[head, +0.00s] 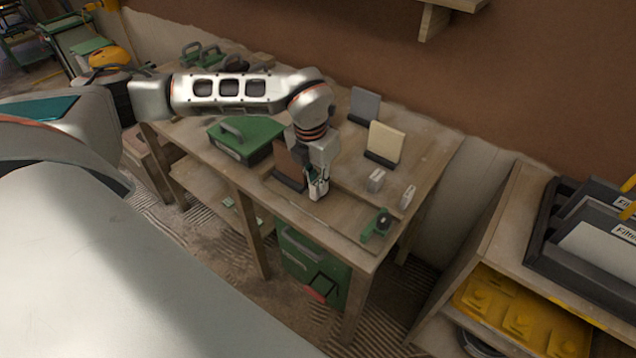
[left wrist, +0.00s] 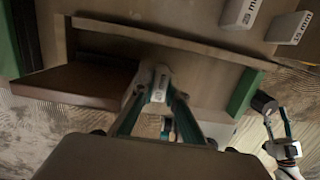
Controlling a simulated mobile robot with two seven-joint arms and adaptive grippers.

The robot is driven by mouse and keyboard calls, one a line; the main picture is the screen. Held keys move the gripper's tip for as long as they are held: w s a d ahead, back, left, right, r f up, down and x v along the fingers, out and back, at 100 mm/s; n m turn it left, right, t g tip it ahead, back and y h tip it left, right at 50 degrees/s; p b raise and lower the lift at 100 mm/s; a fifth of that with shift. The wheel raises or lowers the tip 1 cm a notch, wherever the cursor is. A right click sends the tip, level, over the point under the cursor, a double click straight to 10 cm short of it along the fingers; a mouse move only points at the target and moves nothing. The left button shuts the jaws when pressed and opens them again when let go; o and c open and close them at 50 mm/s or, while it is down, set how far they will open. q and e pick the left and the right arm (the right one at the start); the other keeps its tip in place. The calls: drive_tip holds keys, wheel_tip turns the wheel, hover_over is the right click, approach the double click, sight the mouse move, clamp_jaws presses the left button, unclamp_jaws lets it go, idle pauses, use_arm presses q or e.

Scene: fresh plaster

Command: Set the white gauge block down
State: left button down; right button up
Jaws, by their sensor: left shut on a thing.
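My left gripper (head: 319,181) is shut on the white gauge block (head: 316,193), over the front part of the wooden table (head: 341,225). The block also shows between the fingertips in the left wrist view (left wrist: 159,86). I cannot tell whether it touches the table. Two other white blocks stand to the right, one nearer the middle (head: 376,180) and one near the right edge (head: 408,197); the latter reads "15 mm" in the left wrist view (left wrist: 288,28).
A brown panel in a dark stand (head: 289,164) is just left of my left gripper. A cream panel (head: 385,143) and a grey panel (head: 364,106) stand behind.

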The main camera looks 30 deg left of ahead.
sight(314, 184)
use_arm(q)
drive_tip(key=shift+f, duration=0.2)
drive_tip(key=shift+f, duration=0.1)
drive_tip(key=shift+f, duration=0.1)
drive_tip(key=c, duration=2.3)
unclamp_jaws()
drive_tip(key=shift+r, duration=0.45)
wheel_tip(314, 184, up, 11)
drive_tip(key=s, duration=0.1)
drive_tip(key=shift+s+a+r, duration=0.15)
drive_tip(key=shift+s+r, duration=0.05)
